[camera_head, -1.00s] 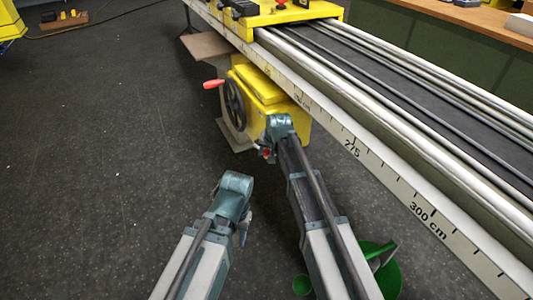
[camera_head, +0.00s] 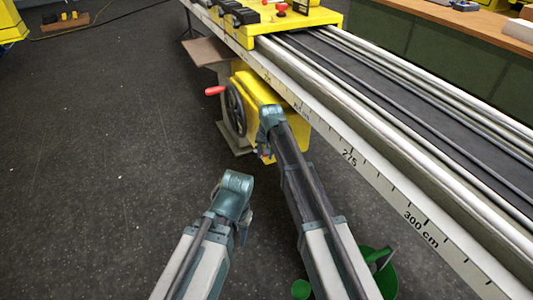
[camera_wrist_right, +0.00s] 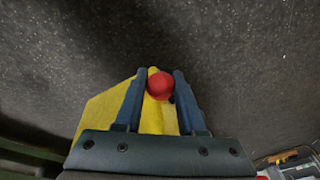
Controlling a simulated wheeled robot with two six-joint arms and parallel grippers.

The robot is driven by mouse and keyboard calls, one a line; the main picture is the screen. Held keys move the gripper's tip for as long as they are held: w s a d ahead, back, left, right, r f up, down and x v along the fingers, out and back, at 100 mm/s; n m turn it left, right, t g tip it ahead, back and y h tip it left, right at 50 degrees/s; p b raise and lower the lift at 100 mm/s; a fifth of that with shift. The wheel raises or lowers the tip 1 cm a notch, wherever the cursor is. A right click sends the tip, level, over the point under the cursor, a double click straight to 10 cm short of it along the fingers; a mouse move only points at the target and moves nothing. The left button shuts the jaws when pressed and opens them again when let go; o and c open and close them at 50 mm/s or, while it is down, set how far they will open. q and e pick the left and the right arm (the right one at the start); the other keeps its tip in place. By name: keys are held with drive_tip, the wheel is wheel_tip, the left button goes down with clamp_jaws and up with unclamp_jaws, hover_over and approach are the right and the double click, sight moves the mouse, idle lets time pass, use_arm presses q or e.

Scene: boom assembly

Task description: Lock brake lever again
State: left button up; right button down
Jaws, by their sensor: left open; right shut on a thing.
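The brake lever shows as a red round knob (camera_wrist_right: 160,85) between the two fingers of my right gripper (camera_wrist_right: 158,82) in the right wrist view. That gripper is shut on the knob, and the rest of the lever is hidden. In the head view my right gripper (camera_head: 264,146) is at the front of the yellow box (camera_head: 282,110) under the rail, and the knob is hidden behind it. The yellow body also shows behind the fingers in the wrist view. My left gripper (camera_head: 244,222) is lower, over the floor, apart from everything; its fingers are mostly hidden.
A dark handwheel with a red handle (camera_head: 214,90) is beside the yellow box. The long rail with a centimetre scale (camera_head: 370,175) runs above it. A yellow carriage (camera_head: 290,24) sits on the rail. A green container (camera_head: 382,278) is at the bottom.

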drive_tip(key=shift+w+a+r+g+h+p, duration=0.3)
drive_tip(key=shift+w+r+g+h+p, duration=0.1)
drive_tip(key=shift+w+r+g+p, duration=0.4)
use_arm(q)
wheel_tip(320, 180, up, 2)
drive_tip(key=shift+r, duration=0.2)
use_arm(e)
drive_tip(key=shift+r, duration=0.1)
drive_tip(key=c, duration=0.5)
unclamp_jaws()
drive_tip(key=shift+s, duration=0.1)
use_arm(q)
drive_tip(key=shift+r, duration=0.1)
use_arm(e)
drive_tip(key=shift+r, duration=0.1)
use_arm(q)
wheel_tip(320, 180, up, 14)
drive_tip(key=p, duration=1.3)
drive_tip(key=shift+f, duration=0.25)
use_arm(e)
wheel_tip(320, 180, up, 14)
drive_tip(key=s, duration=0.1)
drive_tip(key=shift+f, duration=0.2)
